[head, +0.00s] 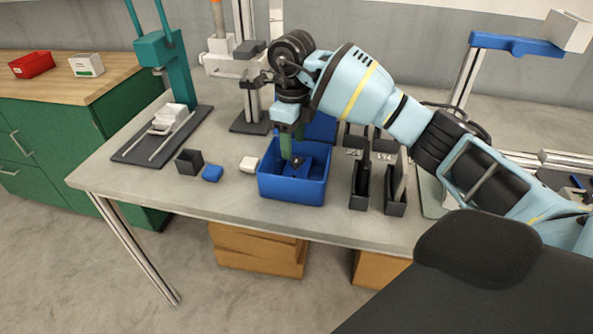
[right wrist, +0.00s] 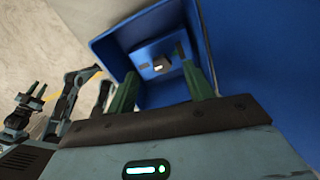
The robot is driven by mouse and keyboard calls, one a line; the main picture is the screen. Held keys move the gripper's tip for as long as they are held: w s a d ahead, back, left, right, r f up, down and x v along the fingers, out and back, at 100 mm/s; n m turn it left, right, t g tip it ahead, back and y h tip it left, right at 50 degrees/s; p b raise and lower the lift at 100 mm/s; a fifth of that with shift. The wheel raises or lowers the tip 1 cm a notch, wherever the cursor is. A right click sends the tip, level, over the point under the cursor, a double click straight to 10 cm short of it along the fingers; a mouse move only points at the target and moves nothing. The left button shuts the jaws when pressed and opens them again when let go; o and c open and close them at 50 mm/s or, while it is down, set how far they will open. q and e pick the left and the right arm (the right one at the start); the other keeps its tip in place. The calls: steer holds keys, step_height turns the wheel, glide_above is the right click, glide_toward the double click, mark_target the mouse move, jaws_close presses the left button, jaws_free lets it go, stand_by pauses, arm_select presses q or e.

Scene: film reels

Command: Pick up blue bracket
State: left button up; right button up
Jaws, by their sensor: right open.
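A blue piece, which looks like the blue bracket (right wrist: 148,68), lies in the blue bin, with a dark and bright spot at its middle. The blue bin (head: 290,189) stands on the table. My right gripper (head: 291,146) points down into the bin from above. Its green fingers are open, and in the right wrist view the gripper (right wrist: 160,85) has the blue piece beyond and between its fingertips, apparently untouched. In the head view the fingers partly hide the bin's contents. What seems to be my left gripper (right wrist: 39,90) shows small at the left of the right wrist view.
A teal stand (head: 172,70) is at the left. The table's front left is clear.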

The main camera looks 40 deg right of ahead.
mark_target(296, 159)
steer(key=shift+s+d+f, duration=0.1)
steer(key=shift+s+f, duration=0.05)
steer(key=shift+f, duration=1.15)
steer(key=shift+s+d+f, duration=0.1)
steer(key=shift+s+f, duration=0.05)
steer(key=shift+f, duration=1.1)
steer(key=shift+c, duration=0.3)
jaws_close()
